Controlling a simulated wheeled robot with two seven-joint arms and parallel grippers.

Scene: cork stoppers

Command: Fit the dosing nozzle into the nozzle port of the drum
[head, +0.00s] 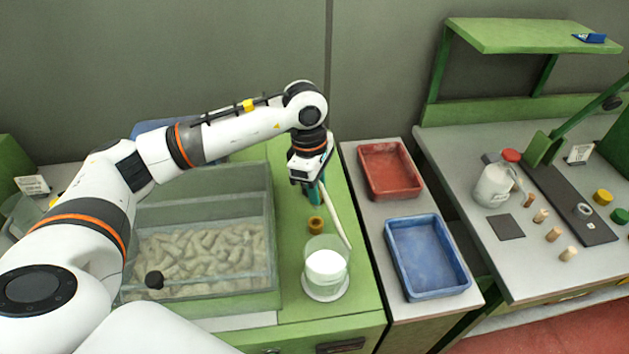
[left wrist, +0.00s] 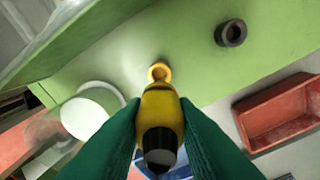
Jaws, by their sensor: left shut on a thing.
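My left gripper (head: 316,198) is over the green bench and points down. In the left wrist view its green fingers (left wrist: 158,125) are shut on a yellow piece with a black end (left wrist: 162,108), which looks like the dosing nozzle. A yellow ring (left wrist: 159,72) shows just beyond it; I cannot tell whether they touch. In the head view a yellow-brown ring-like piece (head: 316,226) is below the fingers. A dark ring (left wrist: 231,34) is on the green surface, apart from the nozzle. I cannot tell which part is the drum's port. My right gripper is not in view.
A clear tank of corks (head: 262,205) stands left of the gripper. A clear beaker with white contents (head: 326,268) and a slanting pale rod (head: 336,215) are close in front. Red (head: 390,170) and blue (head: 428,256) trays are to the right. A bench with small parts is farther right.

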